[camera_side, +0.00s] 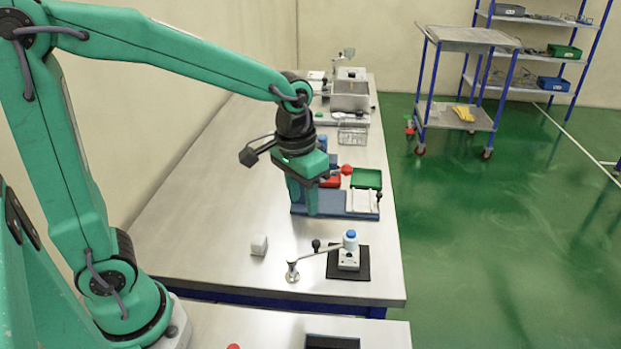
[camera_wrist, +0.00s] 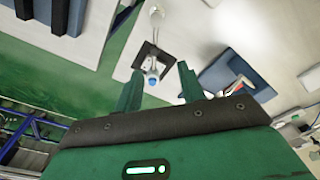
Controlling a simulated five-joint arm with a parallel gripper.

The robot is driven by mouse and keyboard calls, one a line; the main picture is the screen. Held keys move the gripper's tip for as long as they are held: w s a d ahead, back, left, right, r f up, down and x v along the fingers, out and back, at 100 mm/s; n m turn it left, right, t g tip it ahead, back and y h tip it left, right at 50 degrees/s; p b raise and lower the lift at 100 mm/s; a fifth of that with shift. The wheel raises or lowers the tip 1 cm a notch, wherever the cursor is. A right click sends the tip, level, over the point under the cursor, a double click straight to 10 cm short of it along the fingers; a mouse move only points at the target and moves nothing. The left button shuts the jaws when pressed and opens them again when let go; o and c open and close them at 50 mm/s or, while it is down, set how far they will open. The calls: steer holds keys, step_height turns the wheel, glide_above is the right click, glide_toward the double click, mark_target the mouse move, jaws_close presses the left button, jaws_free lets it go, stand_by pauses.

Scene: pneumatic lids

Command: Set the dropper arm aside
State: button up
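The dropper arm (camera_side: 322,248) is a slim silver lever. It runs from a round-footed post (camera_side: 292,271) across to a white bottle with a blue cap (camera_side: 350,238), and a black knob (camera_side: 316,244) stands beside it. The bottle sits on a small white block on a black mat (camera_side: 361,270). My gripper (camera_side: 305,208) hangs fingers-down behind these, apart from them and above the blue base. In the wrist view, my gripper (camera_wrist: 158,72) has its fingers spread with nothing held. The dropper arm (camera_wrist: 155,38) and blue cap (camera_wrist: 151,82) appear between and beyond the fingers.
The blue base (camera_side: 332,211) carries a white rack (camera_side: 362,201), with a green tray (camera_side: 367,178) and a red part nearby. Metal equipment (camera_side: 350,95) stands farther back.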

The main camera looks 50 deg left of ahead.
mark_target(316, 242)
steer(key=shift+g, duration=0.5)
steer(key=shift+w+d+f, duration=0.4)
steer(key=shift+w+f, duration=0.15)
steer(key=shift+f, duration=0.25)
steer(key=shift+w+d+f, duration=0.4)
steer(key=shift+w+f, duration=0.1)
steer(key=shift+f, duration=0.25)
steer(key=shift+f, duration=0.1)
steer(key=shift+f, duration=3.75)
jaws_close()
